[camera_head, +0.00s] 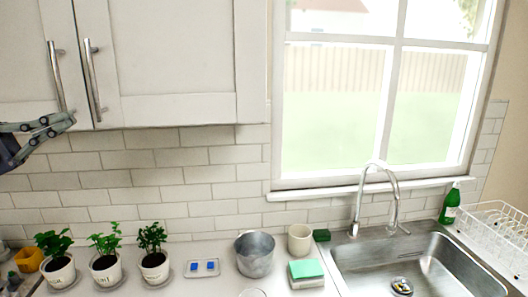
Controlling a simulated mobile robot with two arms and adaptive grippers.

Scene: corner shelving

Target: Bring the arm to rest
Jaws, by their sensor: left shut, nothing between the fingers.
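My left gripper (67,119) comes in at the left edge of the head view, in the air in front of the tiled wall. The rest of the left arm is cut off by the picture's edge. My right gripper is not in view.
White upper cabinet (170,60) with two bar handles. Below, the counter holds several potted herbs (153,266), a metal bucket (255,255), a cream cup (300,239) and sponges (306,270). A sink (425,265), tall faucet (361,205), green bottle (450,205) and dish rack (500,232) stand right.

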